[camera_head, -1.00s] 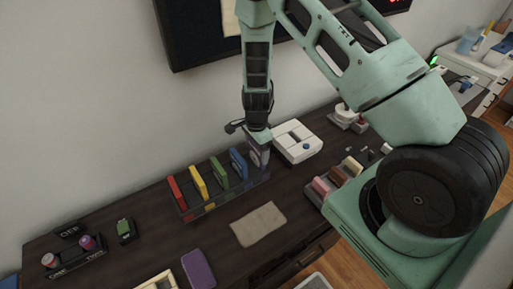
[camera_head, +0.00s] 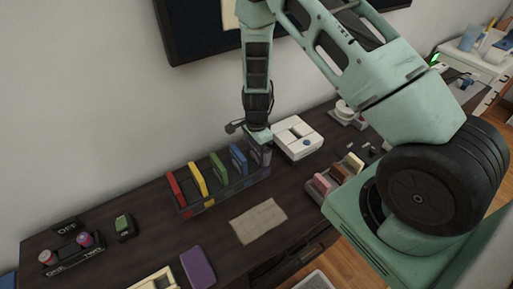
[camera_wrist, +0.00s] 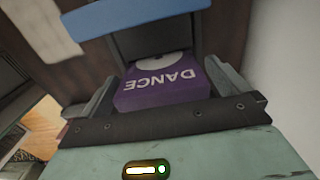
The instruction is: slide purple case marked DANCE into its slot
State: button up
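The purple case marked DANCE (camera_wrist: 160,88) sits between my gripper's fingers in the wrist view, its white lettering upside down. My gripper (camera_head: 263,145) is over the right end of the rack and appears shut on this case. The rack (camera_head: 208,203) holds red (camera_head: 175,188), yellow (camera_head: 198,179), green (camera_head: 219,168) and blue (camera_head: 238,158) cases, left to right. The purple case is upright beside the blue one, whose edge (camera_wrist: 135,17) crosses the top of the wrist view. The purple case's lower end is hidden, so I cannot tell how deep it sits.
A beige cloth or paper (camera_head: 258,221) lies in front. A purple flat item (camera_head: 197,267) lies nearer the front edge. The wall is close behind the rack.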

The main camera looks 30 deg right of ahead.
notch_tip(320, 180, up, 17)
jog(key=b, duration=0.1)
jog(key=shift+r, duration=0.2)
dwell(0.3)
dwell(0.4)
